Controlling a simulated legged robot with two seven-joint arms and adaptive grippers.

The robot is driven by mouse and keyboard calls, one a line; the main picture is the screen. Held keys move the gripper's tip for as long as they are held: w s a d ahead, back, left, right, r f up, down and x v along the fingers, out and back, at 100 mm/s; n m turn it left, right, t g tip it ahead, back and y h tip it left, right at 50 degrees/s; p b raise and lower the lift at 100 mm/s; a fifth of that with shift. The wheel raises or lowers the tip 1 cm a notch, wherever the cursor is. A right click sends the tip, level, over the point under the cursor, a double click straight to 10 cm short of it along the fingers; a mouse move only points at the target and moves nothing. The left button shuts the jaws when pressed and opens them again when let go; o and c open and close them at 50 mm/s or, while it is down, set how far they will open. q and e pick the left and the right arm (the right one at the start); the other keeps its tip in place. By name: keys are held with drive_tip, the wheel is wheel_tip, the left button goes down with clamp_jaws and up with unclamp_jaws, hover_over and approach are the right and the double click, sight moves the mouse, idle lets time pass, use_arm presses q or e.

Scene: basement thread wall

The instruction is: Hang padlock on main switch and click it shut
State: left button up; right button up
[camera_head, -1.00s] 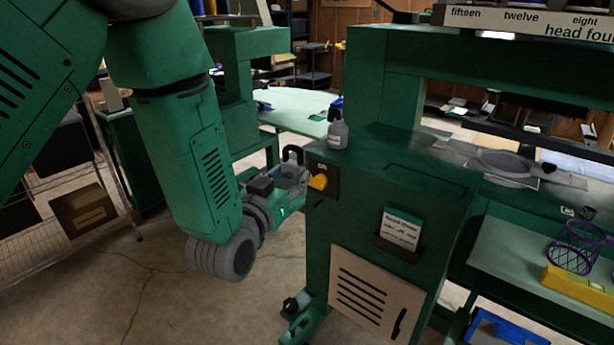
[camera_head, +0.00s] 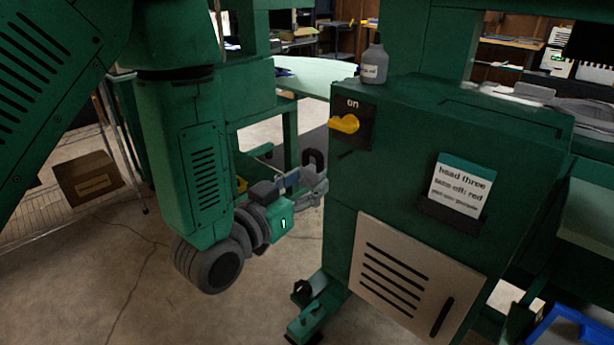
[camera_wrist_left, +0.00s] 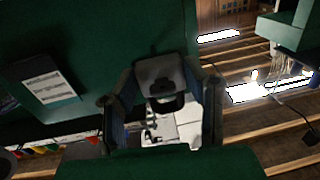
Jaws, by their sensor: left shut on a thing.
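The main switch (camera_head: 344,124) is a yellow knob on a black plate marked "on", on the front of the green cabinet (camera_head: 400,185). My left gripper (camera_head: 312,183) is shut on the padlock, low and left of the switch and apart from it. The padlock's dark shackle (camera_head: 313,158) sticks up above the fingers; most of its body is hidden in the head view. In the left wrist view the grey padlock (camera_wrist_left: 160,72) sits between the two fingers. Whether the shackle is open or closed cannot be told. My right gripper is not in view.
A grey bottle (camera_head: 374,66) stands on the cabinet top near the switch. A card in a holder (camera_head: 461,187) and a vented panel (camera_head: 410,280) are on the cabinet front. A blue bin (camera_head: 568,328) is at lower right. Open concrete floor (camera_head: 130,285) lies left of the cabinet.

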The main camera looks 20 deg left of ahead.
sight(348, 171)
use_arm(q)
drive_tip(key=shift+w+d+f+h, duration=0.3)
drive_tip(key=shift+w+d+f, duration=0.2)
drive_tip(key=shift+f, duration=0.15)
drive_tip(key=shift+f+b+x, duration=0.15)
drive_tip(key=shift+b+x, duration=0.05)
drive_tip(key=shift+x, duration=1.55)
drive_tip(key=shift+f+b+x, duration=0.2)
drive_tip(key=shift+x, duration=1.55)
drive_tip(key=shift+w+d+f, duration=0.1)
drive_tip(key=shift+d+f, duration=0.15)
drive_tip(key=shift+f, duration=0.15)
drive_tip(key=shift+f+b, duration=0.2)
drive_tip(key=shift+b, duration=0.1)
drive_tip(key=o, duration=1.2)
